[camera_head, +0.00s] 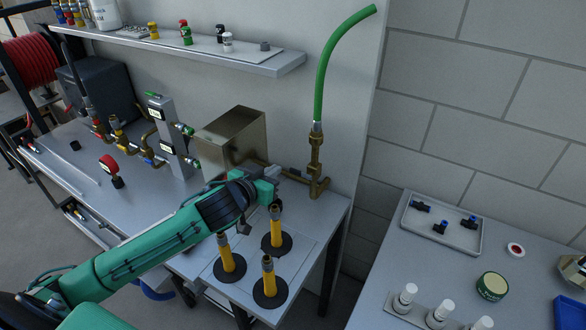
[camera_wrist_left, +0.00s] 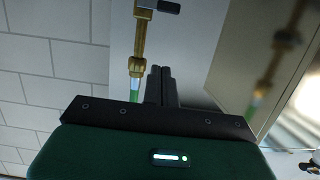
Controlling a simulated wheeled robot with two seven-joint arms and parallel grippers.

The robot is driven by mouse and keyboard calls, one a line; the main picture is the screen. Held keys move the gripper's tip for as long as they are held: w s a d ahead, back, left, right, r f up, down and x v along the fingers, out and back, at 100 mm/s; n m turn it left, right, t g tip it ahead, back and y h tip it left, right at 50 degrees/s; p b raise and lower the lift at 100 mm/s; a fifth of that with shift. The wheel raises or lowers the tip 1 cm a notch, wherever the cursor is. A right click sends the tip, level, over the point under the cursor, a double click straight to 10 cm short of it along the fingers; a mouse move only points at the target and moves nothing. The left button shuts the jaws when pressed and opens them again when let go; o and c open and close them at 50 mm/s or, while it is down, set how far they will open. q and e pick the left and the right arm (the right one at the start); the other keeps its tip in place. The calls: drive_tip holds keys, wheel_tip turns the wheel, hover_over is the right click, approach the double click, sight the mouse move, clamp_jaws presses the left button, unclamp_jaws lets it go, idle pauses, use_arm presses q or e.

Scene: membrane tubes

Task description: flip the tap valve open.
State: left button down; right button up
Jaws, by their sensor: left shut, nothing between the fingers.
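The tap (camera_head: 316,165) is an upright brass valve on a pipe at the bench's right back edge, with a green hose (camera_head: 330,60) rising from it. In the left wrist view the brass fitting (camera_wrist_left: 138,45) stands left of the fingers, and a short dark lever (camera_wrist_left: 168,6) sticks out sideways at the top edge. In the head view a small dark piece, apparently this lever, lies left of the tap. My left gripper (camera_head: 297,178) is close beside the tap, on its left. Its fingers (camera_wrist_left: 160,85) are shut and empty, apart from the lever. My right gripper is not in view.
A brass-coloured box (camera_head: 232,138) stands left of the tap. Several yellow tubes (camera_head: 268,278) stand upright on black discs below my left arm. A shelf (camera_head: 200,50) hangs above. A right-hand table holds a tray (camera_head: 445,246) of blue-black fittings.

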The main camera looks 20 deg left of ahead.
use_arm(q)
drive_tip(key=w, duration=0.1)
drive_tip(key=p, duration=0.4)
hover_over(301, 174)
drive_tip(key=s+a, duration=0.2)
wheel_tip(301, 174, down, 2)
wheel_tip(301, 174, down, 4)
drive_tip(key=shift+f+p, duration=0.25)
drive_tip(key=shift+p, duration=0.5)
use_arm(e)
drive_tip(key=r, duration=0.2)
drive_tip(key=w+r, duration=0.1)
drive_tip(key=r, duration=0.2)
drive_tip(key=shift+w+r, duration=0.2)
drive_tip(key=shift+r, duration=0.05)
use_arm(q)
drive_tip(key=shift+w, duration=0.1)
